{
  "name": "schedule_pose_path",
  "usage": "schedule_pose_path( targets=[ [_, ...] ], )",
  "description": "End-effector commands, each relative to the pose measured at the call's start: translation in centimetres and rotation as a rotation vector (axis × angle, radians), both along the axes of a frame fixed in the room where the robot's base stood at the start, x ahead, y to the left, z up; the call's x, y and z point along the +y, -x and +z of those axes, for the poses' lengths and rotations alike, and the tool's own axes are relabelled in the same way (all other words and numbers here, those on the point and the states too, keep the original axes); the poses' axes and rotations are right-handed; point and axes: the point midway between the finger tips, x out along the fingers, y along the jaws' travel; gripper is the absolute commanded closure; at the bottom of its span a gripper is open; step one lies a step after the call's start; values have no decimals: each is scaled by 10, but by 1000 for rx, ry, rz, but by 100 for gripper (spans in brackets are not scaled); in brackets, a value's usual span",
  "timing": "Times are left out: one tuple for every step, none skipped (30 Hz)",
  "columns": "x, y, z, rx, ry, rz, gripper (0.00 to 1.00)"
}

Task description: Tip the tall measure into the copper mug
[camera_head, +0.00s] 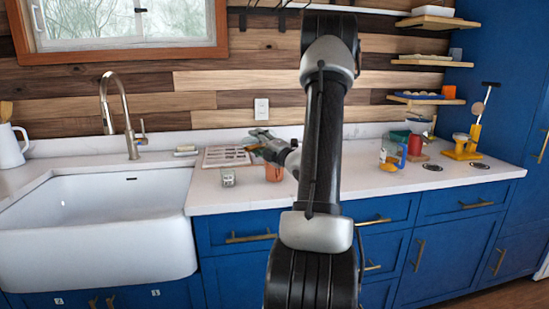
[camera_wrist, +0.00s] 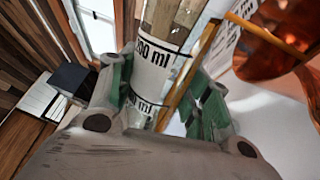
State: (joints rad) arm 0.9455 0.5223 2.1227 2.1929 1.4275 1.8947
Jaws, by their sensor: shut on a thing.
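My gripper (camera_wrist: 162,92) is shut on the tall measure (camera_wrist: 165,45), a clear vessel with a white band and black ml markings. The measure runs up between the green-grey fingers in the wrist view; its lower part is hidden by my gripper. The copper mug (camera_wrist: 275,50) shows large and shiny at the upper right there, apart from the fingers. In the head view the copper mug (camera_head: 273,173) stands on the counter, just below my gripper (camera_head: 262,142). The measure is too small there to judge its tilt. I cannot see what either vessel contains.
A small glass (camera_head: 228,177) stands left of the mug, with a pale tray (camera_head: 226,156) behind. The white sink (camera_head: 95,225) lies further left. Mugs, a red canister (camera_head: 415,145) and a yellow stand (camera_head: 463,147) occupy the right counter. Shelves (camera_head: 428,100) hang above.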

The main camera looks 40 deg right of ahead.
Motion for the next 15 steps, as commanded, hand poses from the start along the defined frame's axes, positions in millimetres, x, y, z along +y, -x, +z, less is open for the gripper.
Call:
schedule_pose_path(
  targets=[
    [0,0,1,0,-3,-1,83],
    [0,0,1,0,-5,0,83],
    [0,0,1,0,-8,-1,83],
    [0,0,1,0,-10,0,83],
    [0,0,1,0,-13,0,83],
    [0,0,1,0,-17,0,83],
    [0,0,2,0,-20,0,83],
    [-1,0,2,0,-23,-1,83],
    [-1,0,2,0,-26,0,83],
    [-1,0,2,0,-29,-1,83],
    [-1,0,2,0,-31,0,83],
    [-1,0,3,0,-35,-1,83],
    [-1,0,3,0,-37,0,83],
    [-1,0,3,0,-40,0,83],
    [-1,0,3,0,-44,0,83]
  ],
)
